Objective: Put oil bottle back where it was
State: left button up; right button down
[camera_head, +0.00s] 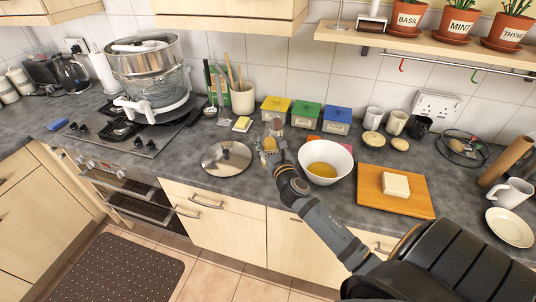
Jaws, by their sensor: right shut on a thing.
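My right gripper (270,147) reaches over the counter from the lower right. It is shut on the oil bottle (277,126), a small bottle whose top shows just beyond the fingers; the gripper hides much of the rest. I cannot tell whether its base touches the counter. A white bowl (341,165) with yellow liquid in it stands just right of the gripper. My left gripper is not in view.
A round metal lid (226,158) lies left of the gripper. Yellow, green and blue boxes (306,116) stand behind it by the wall. A wooden board (385,204) with a white block (395,184) is at right. Little free counter surrounds the gripper.

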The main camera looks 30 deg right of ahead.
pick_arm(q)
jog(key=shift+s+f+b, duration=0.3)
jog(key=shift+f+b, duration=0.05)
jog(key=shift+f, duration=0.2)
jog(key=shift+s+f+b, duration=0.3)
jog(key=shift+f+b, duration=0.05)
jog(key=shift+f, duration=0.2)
pick_arm(e)
jog(key=w+f, duration=0.1)
jog(key=w+d+f, duration=0.1)
jog(key=f, duration=0.1)
jog(key=w+f, duration=0.1)
jog(key=shift+d+f, duration=0.3)
jog(key=shift+d, duration=0.05)
notch_tip(320, 180, down, 4)
jog(key=shift+w+d+r+b, duration=0.1)
jog(key=shift+d+r+b, duration=0.05)
jog(key=shift+b, duration=0.9)
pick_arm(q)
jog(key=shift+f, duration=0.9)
pick_arm(e)
jog(key=shift+r, duration=0.1)
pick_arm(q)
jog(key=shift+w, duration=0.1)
